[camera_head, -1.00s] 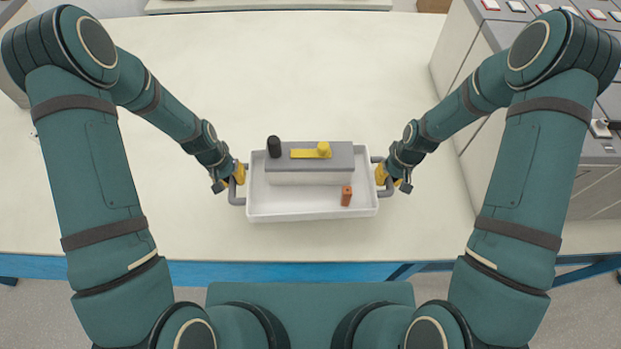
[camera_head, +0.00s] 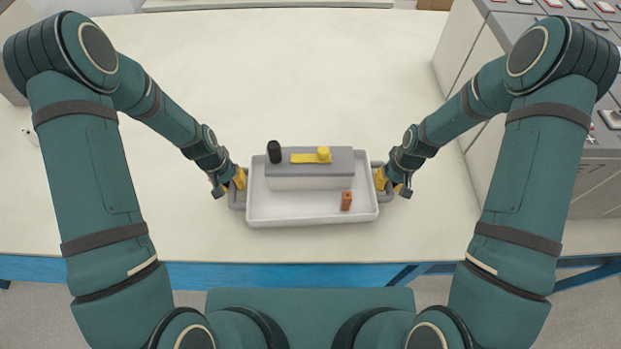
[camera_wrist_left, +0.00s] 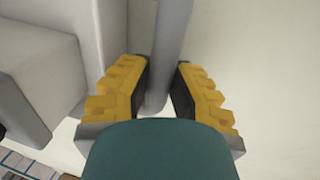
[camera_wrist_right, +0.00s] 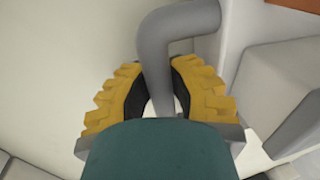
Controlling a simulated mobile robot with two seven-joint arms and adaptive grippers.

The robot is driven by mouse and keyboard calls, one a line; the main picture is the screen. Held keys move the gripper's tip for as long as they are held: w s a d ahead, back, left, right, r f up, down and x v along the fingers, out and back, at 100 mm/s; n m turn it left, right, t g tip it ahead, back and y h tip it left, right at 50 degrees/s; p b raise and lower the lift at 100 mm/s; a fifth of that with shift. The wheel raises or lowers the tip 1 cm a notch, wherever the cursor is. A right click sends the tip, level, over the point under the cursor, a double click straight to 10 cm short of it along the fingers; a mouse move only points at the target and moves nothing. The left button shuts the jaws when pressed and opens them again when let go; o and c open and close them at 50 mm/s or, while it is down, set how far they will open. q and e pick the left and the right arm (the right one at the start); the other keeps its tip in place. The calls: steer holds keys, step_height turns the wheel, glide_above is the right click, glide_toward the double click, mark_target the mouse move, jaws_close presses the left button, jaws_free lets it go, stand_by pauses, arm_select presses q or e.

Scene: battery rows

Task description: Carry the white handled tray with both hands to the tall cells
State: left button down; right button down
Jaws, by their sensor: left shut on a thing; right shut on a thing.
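The white tray (camera_head: 300,215) has a grey handle at each end and sits over the cream table in the head view; I cannot tell whether it touches the top. My left gripper (camera_head: 237,182) is shut on the left handle (camera_wrist_left: 172,50). My right gripper (camera_head: 384,182) is shut on the right handle (camera_wrist_right: 155,50). In the tray is a grey-topped white block (camera_head: 310,182). A black cylinder (camera_head: 274,151) and a yellow piece with a knob (camera_head: 311,156) are on its top. An orange-brown piece (camera_head: 346,201) lies in front of the block.
The table (camera_head: 290,70) is clear behind the tray. Its blue front edge (camera_head: 290,275) is close in front of me. A pale panel (camera_head: 270,4) lies at the back.

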arm_select(q)
steer(key=shift+a+f, duration=0.15)
steer(key=shift+f, duration=0.2)
arm_select(e)
steer(key=shift+d+f, duration=0.15)
steer(key=shift+f, duration=0.2)
arm_select(q)
steer(key=c, duration=1)
jaws_free()
steer(key=shift+r, duration=0.15)
arm_select(e)
steer(key=c, duration=0.9)
jaws_free()
steer(key=shift+r, duration=0.15)
steer(key=shift+c, duration=0.2)
steer(key=shift+r, duration=0.2)
arm_select(q)
steer(key=r, duration=0.2)
steer(key=a+r, duration=0.1)
steer(key=r, duration=0.5)
steer(key=shift+a, duration=0.25)
arm_select(e)
steer(key=r, duration=0.3)
steer(key=d+r, duration=0.1)
steer(key=r, duration=0.3)
steer(key=d+r, duration=0.1)
steer(key=r, duration=0.3)
steer(key=shift+r, duration=0.2)
